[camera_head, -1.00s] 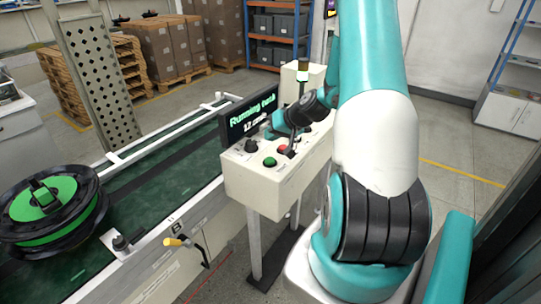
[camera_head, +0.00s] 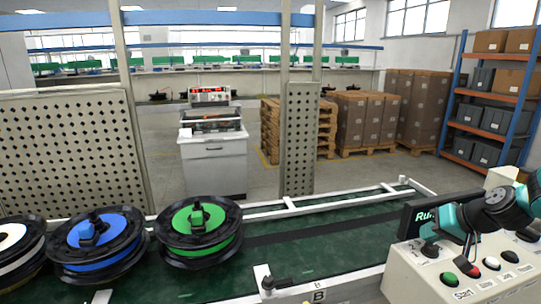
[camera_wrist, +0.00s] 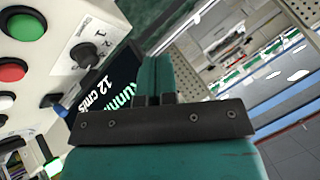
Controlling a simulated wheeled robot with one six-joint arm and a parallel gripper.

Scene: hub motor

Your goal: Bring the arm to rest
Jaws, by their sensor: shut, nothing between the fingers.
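My gripper (camera_wrist: 155,75) shows in the wrist view with its teal fingers together and nothing between them. In the head view, my gripper (camera_head: 447,220) and part of my arm hang over the control box (camera_head: 412,262) at the right edge. The rest of my arm is out of frame. The box's display (camera_wrist: 108,88) fills part of the wrist view beside the fingers, with "Running" and "12 cm/s" on it. I cannot tell whether the gripper touches the box.
The box carries a green button (camera_head: 448,279), a red button (camera_head: 473,272) and a black knob (camera_head: 430,249). Hub motors with green (camera_head: 221,237), blue (camera_head: 73,238) and white (camera_head: 12,234) faces sit on the conveyor (camera_head: 335,235). A perforated panel (camera_head: 70,150) and a shelf rack (camera_head: 460,95) stand behind.

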